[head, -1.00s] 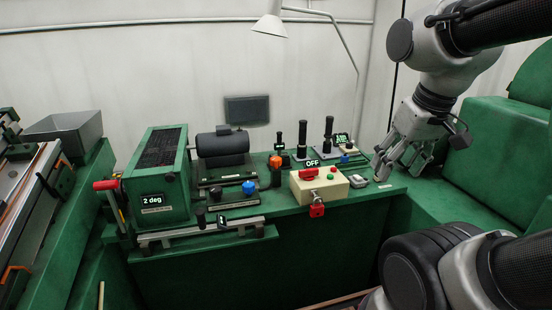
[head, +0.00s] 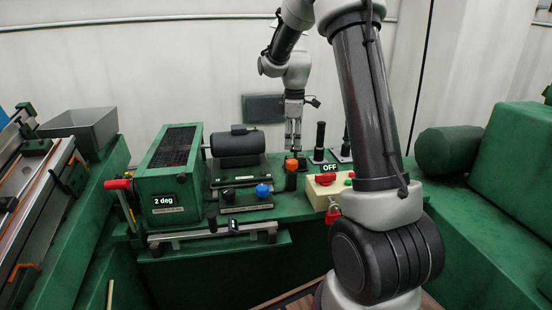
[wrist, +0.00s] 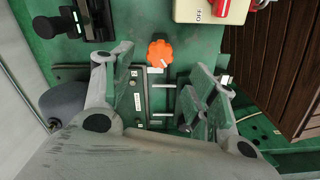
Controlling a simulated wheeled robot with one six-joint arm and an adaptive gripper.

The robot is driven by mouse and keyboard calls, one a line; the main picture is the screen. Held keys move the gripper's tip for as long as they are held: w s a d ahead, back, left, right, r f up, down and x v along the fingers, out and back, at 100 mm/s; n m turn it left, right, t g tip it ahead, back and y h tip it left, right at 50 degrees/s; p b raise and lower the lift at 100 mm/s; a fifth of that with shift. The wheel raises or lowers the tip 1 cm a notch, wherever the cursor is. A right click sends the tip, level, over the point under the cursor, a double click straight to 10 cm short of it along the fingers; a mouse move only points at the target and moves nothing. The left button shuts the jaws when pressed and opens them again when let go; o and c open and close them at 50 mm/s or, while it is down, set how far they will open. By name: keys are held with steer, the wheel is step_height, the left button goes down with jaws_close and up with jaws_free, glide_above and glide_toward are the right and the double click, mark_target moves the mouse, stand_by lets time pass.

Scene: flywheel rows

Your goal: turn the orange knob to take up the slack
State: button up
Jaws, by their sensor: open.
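The orange knob (head: 291,163) tops a dark post on the green bench, right of the motor. It also shows in the wrist view (wrist: 160,52), lobed, with a small white mark at its lower edge. My gripper (head: 293,147) points down just above the knob in the head view, fingers apart and empty. In the wrist view the knob lies between the two finger lines, near the tips, with no contact seen. The exact height gap is hard to tell.
The cream OFF box (head: 322,197) with a red padlock (head: 334,214) stands close on the right, partly behind my arm. A blue knob (head: 262,190) and dark motor (head: 236,146) are to the left. Black upright handles (head: 319,140) stand behind the box.

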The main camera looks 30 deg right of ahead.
mark_target(292, 161)
steer(key=shift+n, duration=0.9)
steer(key=shift+a+f, duration=0.1)
steer(key=shift+f, duration=0.2)
step_height(292, 161, down, 7)
steer(key=shift+f, duration=0.15)
steer(key=shift+c, duration=0.5)
steer(key=c, duration=0.9)
